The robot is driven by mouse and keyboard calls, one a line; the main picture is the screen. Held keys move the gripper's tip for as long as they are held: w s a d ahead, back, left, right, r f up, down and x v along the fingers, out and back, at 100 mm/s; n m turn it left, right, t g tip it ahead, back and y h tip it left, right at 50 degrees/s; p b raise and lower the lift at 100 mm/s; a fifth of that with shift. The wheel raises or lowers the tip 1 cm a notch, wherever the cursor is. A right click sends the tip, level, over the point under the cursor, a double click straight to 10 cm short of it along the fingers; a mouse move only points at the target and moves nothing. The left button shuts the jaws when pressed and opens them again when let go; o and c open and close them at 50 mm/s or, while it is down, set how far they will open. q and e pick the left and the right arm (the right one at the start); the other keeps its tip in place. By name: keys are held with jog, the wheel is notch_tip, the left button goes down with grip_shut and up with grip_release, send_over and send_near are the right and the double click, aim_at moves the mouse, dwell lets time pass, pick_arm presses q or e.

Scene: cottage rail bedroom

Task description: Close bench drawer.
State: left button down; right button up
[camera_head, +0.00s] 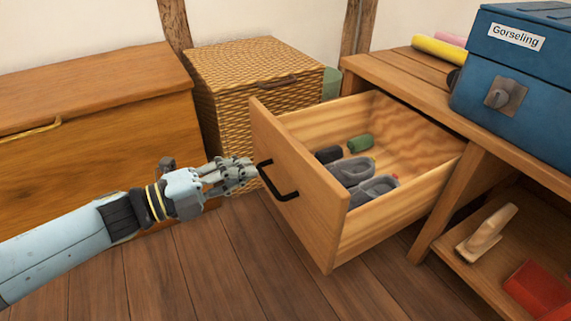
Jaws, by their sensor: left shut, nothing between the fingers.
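The bench drawer (300,185) stands well out of the wooden bench (395,80). Its front faces left and carries a black bar handle (277,183). Inside lie grey slippers (353,171), a green rolled item (360,143) and a dark item (328,154). My left gripper (250,174) is shut and empty, at the drawer front just left of the handle. I cannot tell whether its fingertips touch the front. My right gripper is not in view.
A blue box labelled Gorseling (520,75) and a yellow roll (440,50) sit on the bench. A brush-like item (487,232) and a red item (537,287) lie on the lower shelf. A wicker chest (250,70) and a wooden chest (95,100) stand behind. The floor in front is clear.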

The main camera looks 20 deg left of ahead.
aim_at(295, 154)
pick_arm(q)
jog(key=b+x, duration=0.2)
jog(key=x, duration=0.5)
jog(key=shift+w+d+f, duration=0.1)
jog(key=shift+f, duration=0.05)
jog(key=shift+w+d, duration=0.3)
jog(key=shift+w, duration=0.15)
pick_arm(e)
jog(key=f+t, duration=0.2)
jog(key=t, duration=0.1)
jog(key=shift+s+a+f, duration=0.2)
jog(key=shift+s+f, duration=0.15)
pick_arm(q)
jog(key=shift+w+d, duration=0.1)
